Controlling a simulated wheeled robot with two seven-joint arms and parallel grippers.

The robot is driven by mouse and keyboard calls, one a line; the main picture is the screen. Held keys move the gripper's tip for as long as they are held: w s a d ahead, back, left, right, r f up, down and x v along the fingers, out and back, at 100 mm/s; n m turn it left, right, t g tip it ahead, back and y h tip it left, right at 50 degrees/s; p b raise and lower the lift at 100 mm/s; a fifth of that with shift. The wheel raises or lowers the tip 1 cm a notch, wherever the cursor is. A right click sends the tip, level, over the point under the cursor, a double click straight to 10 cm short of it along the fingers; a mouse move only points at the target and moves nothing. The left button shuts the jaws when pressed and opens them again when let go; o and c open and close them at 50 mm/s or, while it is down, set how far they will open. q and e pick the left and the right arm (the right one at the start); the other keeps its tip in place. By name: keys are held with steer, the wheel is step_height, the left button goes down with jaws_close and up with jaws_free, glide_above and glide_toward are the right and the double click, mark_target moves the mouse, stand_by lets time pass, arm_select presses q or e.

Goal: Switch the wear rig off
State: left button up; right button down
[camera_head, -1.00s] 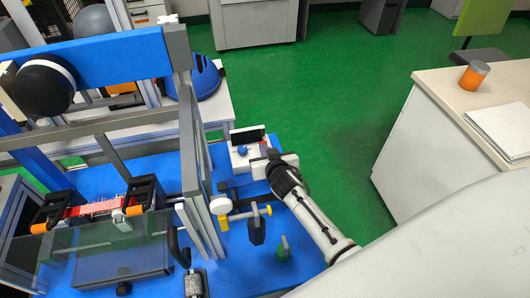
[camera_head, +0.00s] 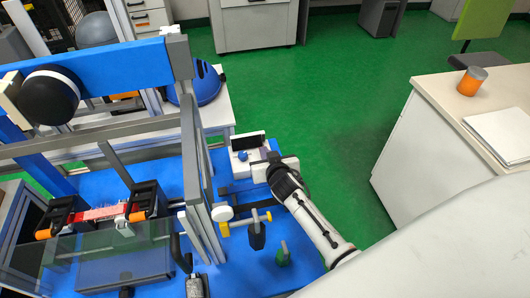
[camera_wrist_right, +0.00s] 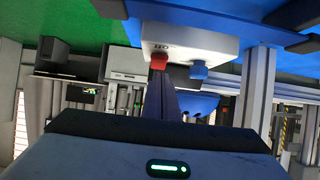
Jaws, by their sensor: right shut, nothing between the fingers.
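The wear rig's white control box (camera_head: 248,166) stands at the rig's right end, with a dark screen on top and a blue knob (camera_head: 242,156). In the right wrist view the box (camera_wrist_right: 190,42) shows a red switch (camera_wrist_right: 158,61) beside the blue knob (camera_wrist_right: 199,71). My right gripper (camera_head: 271,158) is at the box's right side. In the wrist view its fingers (camera_wrist_right: 161,85) are shut and empty, with the tips at the red switch. I cannot tell whether they touch it. The red switch is hidden in the head view. My left gripper is not in view.
The rig's blue beam (camera_head: 95,62), grey posts and clear guard (camera_head: 60,255) fill the left. A yellow-ended handle (camera_head: 245,221) and a green-based part (camera_head: 283,258) lie near my right arm. A counter (camera_head: 430,130) with an orange can (camera_head: 471,82) stands at right. Green floor lies between.

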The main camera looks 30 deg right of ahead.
steer(key=p+v, duration=0.1)
steer(key=v, duration=0.6)
steer(key=shift+s, duration=0.1)
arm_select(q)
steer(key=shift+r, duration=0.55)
